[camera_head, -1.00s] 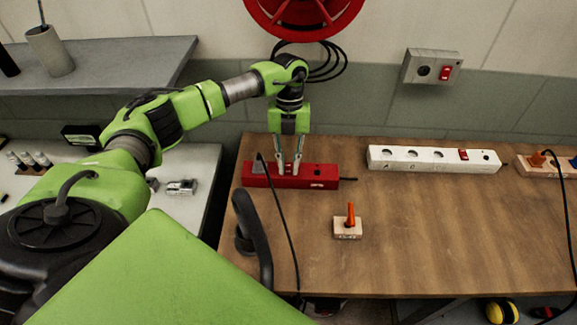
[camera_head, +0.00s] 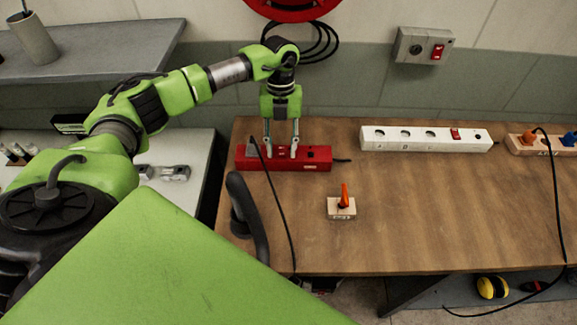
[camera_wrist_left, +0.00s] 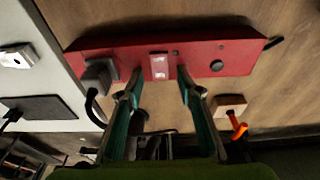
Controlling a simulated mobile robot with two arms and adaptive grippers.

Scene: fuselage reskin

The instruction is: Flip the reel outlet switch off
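The red power strip (camera_head: 316,158) lies at the back left of the wooden table. In the left wrist view its red rocker switch (camera_wrist_left: 159,67) shows near the strip's middle; I cannot tell its position. My left gripper (camera_head: 281,156) points down over the strip, with its fingers spread apart. In the left wrist view the fingertips (camera_wrist_left: 154,82) are on either side of the switch, nothing held between them. A grey wall box (camera_head: 423,46) with a red switch (camera_head: 437,52) is mounted near the red reel (camera_head: 292,10). My right gripper is not in view.
A black plug (camera_wrist_left: 98,75) sits in the strip's left end, its cable trailing forward. A white power strip (camera_head: 426,139) lies to the right. A small block with an orange lever (camera_head: 341,205) stands in front. The table's front middle is clear.

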